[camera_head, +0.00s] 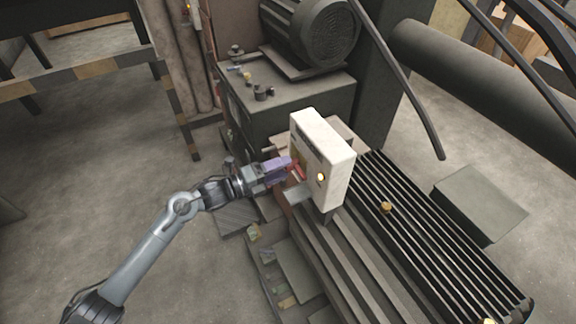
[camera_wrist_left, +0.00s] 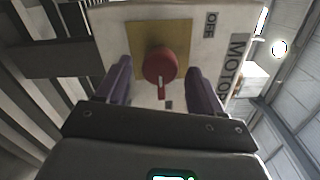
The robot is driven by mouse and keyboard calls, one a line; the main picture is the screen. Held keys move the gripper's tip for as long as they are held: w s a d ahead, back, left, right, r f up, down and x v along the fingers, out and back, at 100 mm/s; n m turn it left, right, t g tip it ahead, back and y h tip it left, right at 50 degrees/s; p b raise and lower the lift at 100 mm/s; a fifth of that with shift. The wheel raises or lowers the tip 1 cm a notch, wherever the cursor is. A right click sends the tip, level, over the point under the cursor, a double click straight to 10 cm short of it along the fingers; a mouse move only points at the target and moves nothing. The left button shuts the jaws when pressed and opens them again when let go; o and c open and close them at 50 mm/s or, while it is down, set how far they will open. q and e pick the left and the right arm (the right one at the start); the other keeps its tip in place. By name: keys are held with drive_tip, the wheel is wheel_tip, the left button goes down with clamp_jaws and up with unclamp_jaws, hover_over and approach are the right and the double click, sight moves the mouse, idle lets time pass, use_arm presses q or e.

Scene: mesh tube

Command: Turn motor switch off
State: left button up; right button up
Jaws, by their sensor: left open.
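The motor switch box (camera_head: 326,160) is a pale upright box on the machine in the head view. Its switch side faces my left gripper (camera_head: 290,167), which is close to it. In the left wrist view, the box face (camera_wrist_left: 115,33) carries a yellow plate (camera_wrist_left: 181,36) with a round red knob (camera_wrist_left: 160,65). The knob has a pale pointer mark toward the gripper side of the picture. Labels "OFF" (camera_wrist_left: 211,24) and "MOTOR" (camera_wrist_left: 235,68) show at the right. My left gripper is open, with purple fingers (camera_wrist_left: 160,84) on either side of the knob; contact cannot be told.
A ribbed machine bed (camera_head: 425,225) lies right of the box. A motor (camera_head: 325,32) sits on a dark cabinet (camera_head: 300,95) behind. A striped barrier (camera_head: 85,78) stands at the left. Grey floor (camera_head: 120,150) is open around my left arm.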

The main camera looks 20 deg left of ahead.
use_arm(q)
drive_tip(key=shift+x, duration=1.3)
drive_tip(key=c, duration=1)
